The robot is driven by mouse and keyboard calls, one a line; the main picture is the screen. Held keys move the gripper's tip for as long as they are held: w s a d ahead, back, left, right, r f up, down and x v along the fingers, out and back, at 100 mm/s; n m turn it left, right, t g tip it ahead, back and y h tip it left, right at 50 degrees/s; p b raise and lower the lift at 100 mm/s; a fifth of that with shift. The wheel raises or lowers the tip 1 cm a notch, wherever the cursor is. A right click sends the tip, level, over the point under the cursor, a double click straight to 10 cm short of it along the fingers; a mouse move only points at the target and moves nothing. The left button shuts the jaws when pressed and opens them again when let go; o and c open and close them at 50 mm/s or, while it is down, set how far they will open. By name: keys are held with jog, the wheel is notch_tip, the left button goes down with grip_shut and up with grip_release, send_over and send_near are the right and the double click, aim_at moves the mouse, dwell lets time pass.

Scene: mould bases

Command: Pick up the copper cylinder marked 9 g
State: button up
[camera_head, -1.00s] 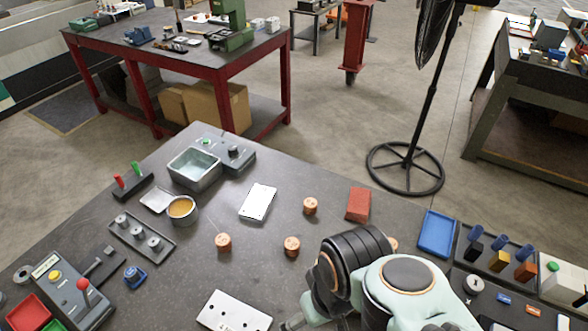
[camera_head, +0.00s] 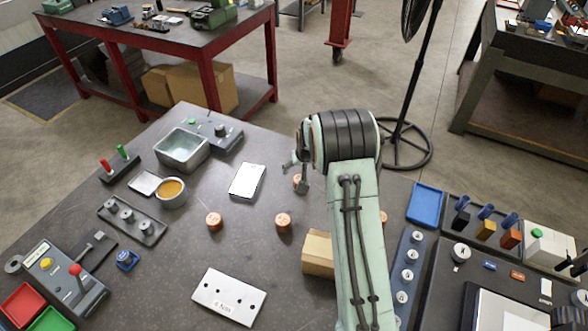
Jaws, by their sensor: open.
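Several small copper cylinders stand on the dark table. One is at the left (camera_head: 214,222), one is in the middle (camera_head: 283,223), and one is farther back (camera_head: 297,181), partly covered by my gripper. Another (camera_head: 383,216) shows just right of my arm, mostly hidden. Their markings are too small to read, so I cannot tell which is 9 g. My gripper (camera_head: 297,176) is open, with its fingers pointing down at the back cylinder. I cannot tell whether the fingers are around it or only in front of it.
A white plate (camera_head: 246,181) lies left of the gripper. A tan block (camera_head: 318,252) stands beside my arm. A drilled white plate (camera_head: 228,296) lies in front. A metal bin (camera_head: 182,148), a cup (camera_head: 172,192) and a weight rack (camera_head: 131,219) are left; a blue tray (camera_head: 425,204) is right.

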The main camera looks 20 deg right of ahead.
jog(key=x, duration=0.5)
jog(key=s+x, duration=0.1)
jog(key=x, duration=0.1)
jog(key=shift+w+d+f, duration=0.1)
jog(key=shift+w+f, duration=0.05)
jog(key=shift+f, duration=0.25)
jog(key=c, duration=1.3)
